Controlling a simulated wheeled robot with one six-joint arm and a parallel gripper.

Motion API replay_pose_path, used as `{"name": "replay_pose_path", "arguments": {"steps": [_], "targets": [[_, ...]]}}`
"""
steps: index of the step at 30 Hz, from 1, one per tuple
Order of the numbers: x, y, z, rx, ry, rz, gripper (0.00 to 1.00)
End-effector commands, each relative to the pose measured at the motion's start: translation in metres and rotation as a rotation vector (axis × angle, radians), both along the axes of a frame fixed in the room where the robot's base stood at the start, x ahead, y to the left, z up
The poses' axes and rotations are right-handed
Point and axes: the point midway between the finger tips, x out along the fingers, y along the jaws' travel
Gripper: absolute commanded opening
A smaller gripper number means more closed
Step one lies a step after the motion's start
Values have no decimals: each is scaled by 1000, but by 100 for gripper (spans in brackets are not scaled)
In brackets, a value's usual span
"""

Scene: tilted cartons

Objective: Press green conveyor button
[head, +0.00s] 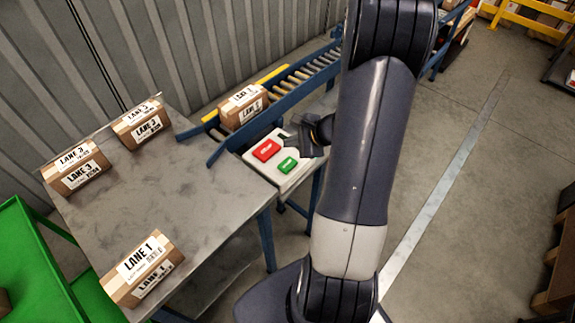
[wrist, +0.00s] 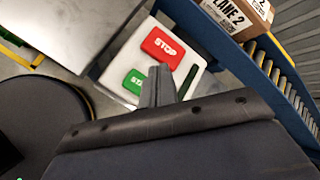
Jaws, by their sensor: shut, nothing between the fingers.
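The green button (head: 288,165) sits on a pale control box (head: 290,184) beside the conveyor. The red stop button (head: 265,150) is next to it, up and left in the head view. In the wrist view the green button (wrist: 134,82) is left of my gripper's fingers, and the red button (wrist: 163,44) is beyond them. My gripper (head: 294,143) is shut and empty at the right side of the box; its fingertips also show in the wrist view (wrist: 159,72). The fingers overlap the box in the picture, and I cannot tell whether they touch it. Part of the green button's label is readable in the wrist view.
A grey table (head: 150,215) holds a Lane 1 carton (head: 143,268) and two Lane 3 cartons (head: 75,167) (head: 141,122). A carton (head: 243,107) sits on the blue roller conveyor (head: 300,75). A green cart (head: 35,250) stands at far left. Floor at right is open.

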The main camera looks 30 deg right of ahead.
Motion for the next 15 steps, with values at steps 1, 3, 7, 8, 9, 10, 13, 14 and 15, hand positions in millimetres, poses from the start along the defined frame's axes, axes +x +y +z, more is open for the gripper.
{"name": "replay_pose_path", "arguments": {"steps": [1, 3, 7, 8, 9, 10, 13, 14, 15], "targets": [[0, 0, -12, 1, 2, 0, 0], [0, 0, -23, 1, 2, 0, 0], [-1, 0, -42, 0, 2, 0, 0], [-1, 0, -47, 0, 2, -1, 0], [0, 0, -51, -1, 0, -1, 0], [0, 0, -54, -1, 0, 0, 0], [0, 0, -62, -1, 0, 1, 0], [0, 0, -63, -1, 0, 1, 0], [0, 0, -64, -1, 0, 1, 0]]}}
